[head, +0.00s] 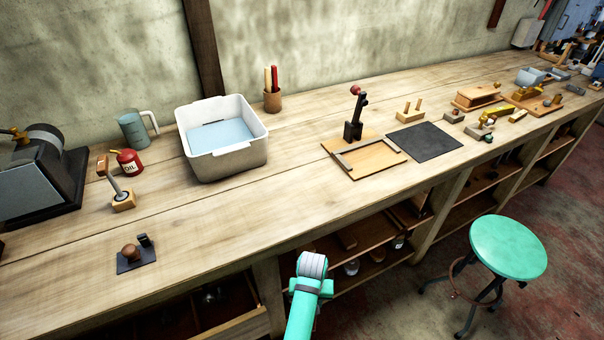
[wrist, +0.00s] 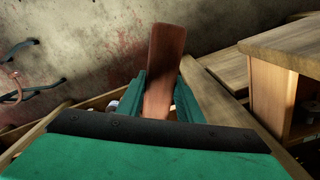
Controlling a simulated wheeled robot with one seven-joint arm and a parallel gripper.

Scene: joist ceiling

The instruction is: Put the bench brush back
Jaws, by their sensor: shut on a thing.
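My gripper (wrist: 161,98) is shut on a long reddish-brown wooden piece (wrist: 164,65), which looks like the handle of the bench brush. It stands up between the two green fingers in the wrist view. No bristles show, so the brush end is hidden or out of view. In the head view my teal arm reaches up at the bottom middle, in front of the bench's open shelves, and hides the gripper and the held piece. The workbench (head: 300,205) runs across the head view.
A white basin (head: 245,160) of water, a pencil cup (head: 272,101), a mug (head: 133,129) and a red oil can (head: 129,161) stand on the left half. A wooden board (head: 372,170) and dark mat (head: 424,142) lie mid-bench. A green stool (head: 508,246) stands at right.

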